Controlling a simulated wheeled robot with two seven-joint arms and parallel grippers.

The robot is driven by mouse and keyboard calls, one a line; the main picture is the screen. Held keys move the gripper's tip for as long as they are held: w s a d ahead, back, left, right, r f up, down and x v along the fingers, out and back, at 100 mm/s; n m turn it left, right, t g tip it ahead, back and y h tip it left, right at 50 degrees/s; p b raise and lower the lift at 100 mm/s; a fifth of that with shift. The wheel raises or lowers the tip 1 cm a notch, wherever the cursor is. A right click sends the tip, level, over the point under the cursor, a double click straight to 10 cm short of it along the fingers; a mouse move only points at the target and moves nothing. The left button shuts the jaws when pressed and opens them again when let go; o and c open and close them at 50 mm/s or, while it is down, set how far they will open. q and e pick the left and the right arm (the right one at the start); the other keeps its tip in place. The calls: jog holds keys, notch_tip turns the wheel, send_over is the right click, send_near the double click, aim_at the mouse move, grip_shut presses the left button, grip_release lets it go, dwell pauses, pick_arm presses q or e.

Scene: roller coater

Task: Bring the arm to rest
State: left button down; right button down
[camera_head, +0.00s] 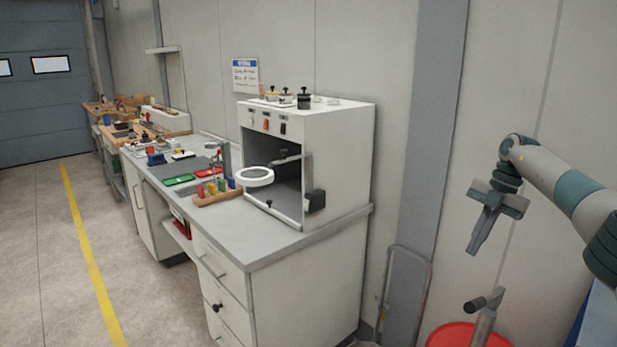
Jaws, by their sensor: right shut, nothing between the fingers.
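My right arm comes in from the right edge, and its gripper (474,251) hangs pointing down in front of the grey wall. The gripper is shut and holds nothing. It is to the right of the white coater cabinet (344,150) and well apart from it. My left gripper is not in view.
The coater cabinet stands open-fronted on a grey-topped bench (262,240) with drawers. A white ring-shaped part (255,177) is at its opening. A red round container (468,336) sits low below my gripper, near a metal frame (408,262). The floor at left is clear.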

jog(key=w+a+f+n+t+y, duration=0.1)
jog(key=w+a+f+n+y, duration=0.15)
jog(key=a+f, duration=0.65)
jog(key=w+a+f+n+t+y, duration=0.1)
jog(key=a+f+y, duration=0.2)
jog(key=a, duration=1.1)
jog(key=s+a+m+t+y, duration=0.3)
jog(key=a+m+t, duration=0.15)
jog(key=a, duration=0.55)
jog(key=s+a+m+t+y, duration=0.35)
jog(key=a+t, duration=0.25)
jog(key=a, duration=0.4)
jog(key=s+d+f+m+h, duration=1.5)
jog(key=s+d+f+m, duration=0.2)
jog(key=s, duration=0.1)
jog(key=s+d+f+m+g, duration=0.1)
jog(key=s+d+f+g, duration=0.15)
jog(key=s, duration=0.75)
jog(key=s+d+f+m+g, duration=0.1)
jog(key=s+d+f+g, duration=0.15)
jog(key=s, duration=0.75)
jog(key=s+d+f+m+g, duration=0.15)
jog(key=s+g, duration=0.25)
jog(key=s, duration=0.6)
notch_tip(320, 180, down, 28)
jog(key=n, duration=0.1)
jog(key=s+d+f+g, duration=0.2)
jog(key=s+f, duration=1.6)
jog(key=shift+s+d+f, duration=0.2)
jog(key=shift+d, duration=0.2)
